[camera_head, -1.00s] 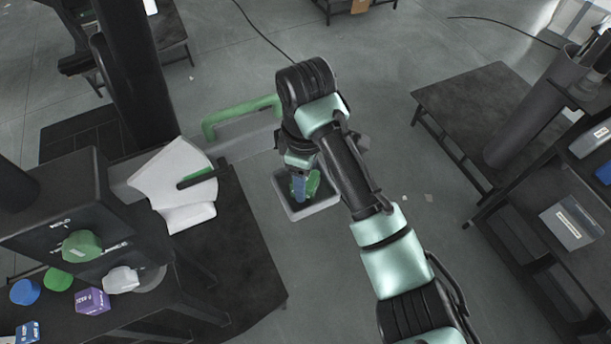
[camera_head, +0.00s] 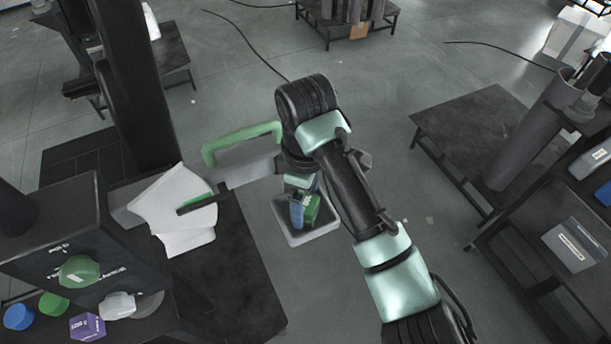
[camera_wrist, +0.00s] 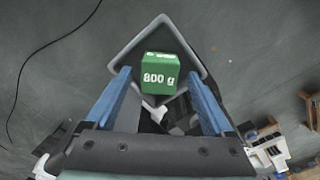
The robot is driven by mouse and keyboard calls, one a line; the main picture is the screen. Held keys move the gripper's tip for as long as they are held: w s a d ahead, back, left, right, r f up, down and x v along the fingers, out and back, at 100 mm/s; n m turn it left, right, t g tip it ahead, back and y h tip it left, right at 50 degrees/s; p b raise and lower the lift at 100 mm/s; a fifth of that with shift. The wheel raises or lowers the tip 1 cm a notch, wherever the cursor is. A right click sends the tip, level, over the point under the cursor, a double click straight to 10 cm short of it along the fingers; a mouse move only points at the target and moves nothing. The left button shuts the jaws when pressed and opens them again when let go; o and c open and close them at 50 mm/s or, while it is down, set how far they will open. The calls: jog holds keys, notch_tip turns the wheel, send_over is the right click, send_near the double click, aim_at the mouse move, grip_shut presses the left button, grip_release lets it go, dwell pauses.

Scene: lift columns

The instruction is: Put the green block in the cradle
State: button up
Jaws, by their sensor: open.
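The green block (camera_wrist: 160,73), marked "800 g", sits inside a shallow dark tray with a grey rim (camera_wrist: 203,70), which looks like the cradle. In the head view the block (camera_head: 312,208) shows in the same tray (camera_head: 300,239), beside a blue finger. My gripper (camera_wrist: 159,76) is open, its two blue fingers on either side of the block with gaps between. In the head view my gripper (camera_head: 297,212) reaches down over the tray. I cannot tell how far the fingertips reach beside the block.
A black table (camera_head: 235,270) with white sheets (camera_head: 180,200) stands left of the tray, and a green handle-like bar (camera_head: 240,138) behind it. Several weights, including a purple block (camera_head: 87,327), sit lower left. A dark table (camera_head: 465,120) stands right. Floor between is clear.

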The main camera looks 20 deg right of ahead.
aim_at(306, 203)
notch_tip(306, 203, up, 10)
jog(key=p, duration=0.2)
jog(key=shift+r+p, duration=0.15)
jog(key=shift+p, duration=0.15)
dwell(0.4)
